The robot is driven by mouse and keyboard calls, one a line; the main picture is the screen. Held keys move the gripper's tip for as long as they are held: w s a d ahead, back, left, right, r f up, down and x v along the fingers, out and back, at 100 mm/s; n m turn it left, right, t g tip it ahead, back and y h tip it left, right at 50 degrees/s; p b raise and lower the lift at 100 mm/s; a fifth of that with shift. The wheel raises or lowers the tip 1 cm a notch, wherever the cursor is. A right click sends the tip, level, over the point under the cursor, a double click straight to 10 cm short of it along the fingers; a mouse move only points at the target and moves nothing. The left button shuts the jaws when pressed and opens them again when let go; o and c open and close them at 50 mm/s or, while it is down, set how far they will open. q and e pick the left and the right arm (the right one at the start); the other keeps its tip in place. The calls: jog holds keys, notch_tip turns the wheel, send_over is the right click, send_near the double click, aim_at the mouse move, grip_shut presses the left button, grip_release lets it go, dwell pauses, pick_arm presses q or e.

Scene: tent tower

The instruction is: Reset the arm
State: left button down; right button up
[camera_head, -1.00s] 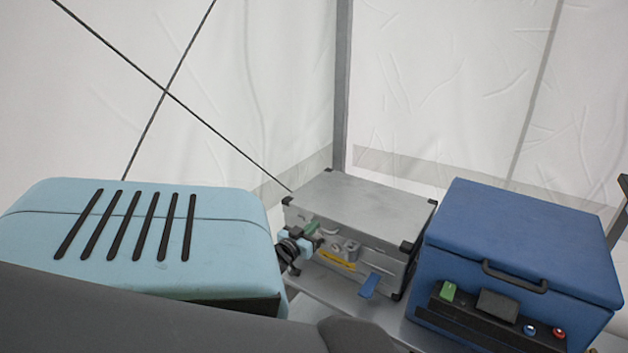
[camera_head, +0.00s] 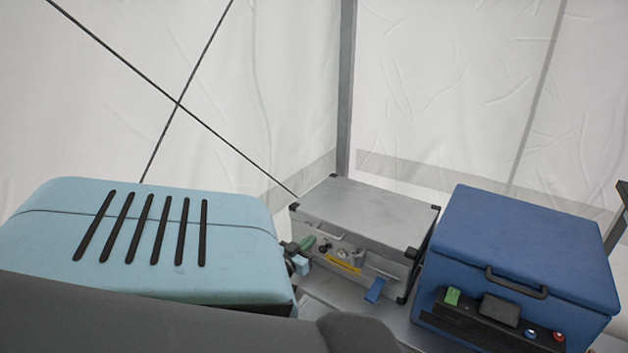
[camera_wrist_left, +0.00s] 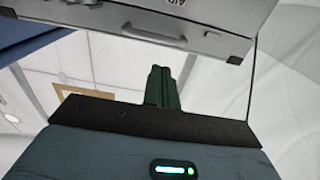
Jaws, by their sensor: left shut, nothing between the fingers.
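My left gripper (camera_head: 308,244) shows small in the head view, in front of the left part of the silver case (camera_head: 385,205). Its rear part is hidden. In the left wrist view its dark green fingers (camera_wrist_left: 160,88) are together, with nothing between them. The silver case (camera_wrist_left: 190,32) also shows there, upside down, beyond the fingertips with a gap in the picture. I cannot tell from the head view how far the fingertips are from the case. My right gripper is in neither view.
A blue case (camera_head: 520,235) with a black handle stands right of the silver case. A blue tag (camera_head: 375,290) and a yellow strip (camera_head: 343,262) are on the silver case's front. White tent walls (camera_head: 450,90) and a grey pole (camera_head: 346,90) stand behind.

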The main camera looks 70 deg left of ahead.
pick_arm(q)
jog(key=shift+s+d+f, duration=0.45)
jog(key=shift+s+d, duration=0.1)
jog(key=shift+s, duration=0.15)
jog(key=shift+s+d+f, duration=0.45)
jog(key=shift+s+d, duration=0.1)
jog(key=shift+s, duration=0.1)
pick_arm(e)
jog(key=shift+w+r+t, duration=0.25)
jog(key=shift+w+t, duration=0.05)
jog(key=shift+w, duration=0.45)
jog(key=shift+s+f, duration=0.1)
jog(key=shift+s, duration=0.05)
